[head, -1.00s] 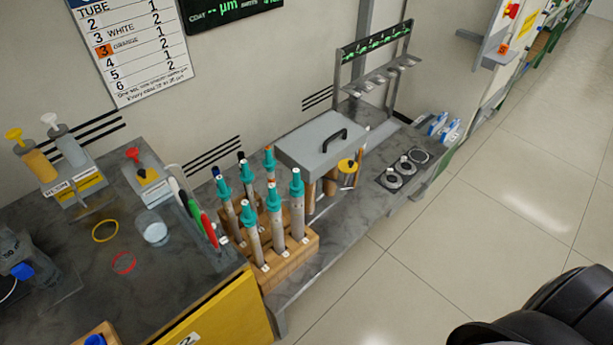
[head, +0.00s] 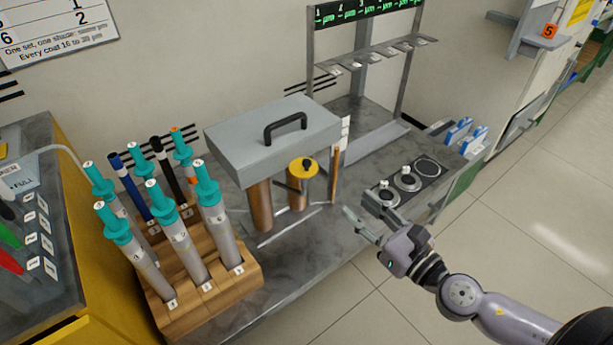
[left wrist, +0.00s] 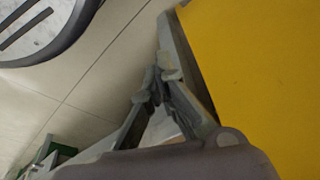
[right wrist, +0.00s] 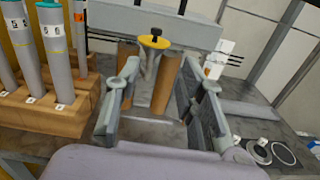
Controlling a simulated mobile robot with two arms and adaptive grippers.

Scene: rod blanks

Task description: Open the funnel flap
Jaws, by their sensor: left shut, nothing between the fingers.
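A grey box-shaped cover (head: 270,145) with a black handle (head: 285,126) stands over copper-coloured cylinders on the bench. A yellow round top (head: 303,168) with a black knob sits in front of it; it also shows in the right wrist view (right wrist: 153,41). I cannot tell which part is the funnel flap. My right gripper (head: 358,207) is open and empty, to the right of the yellow top and apart from it. In the right wrist view its spread fingers (right wrist: 165,85) frame a copper cylinder behind. My left gripper (left wrist: 160,76) is shut and empty, beside a yellow panel.
A wooden rack (head: 243,283) of teal-capped rods stands left of the cover. The floor (head: 510,240) at right is clear.

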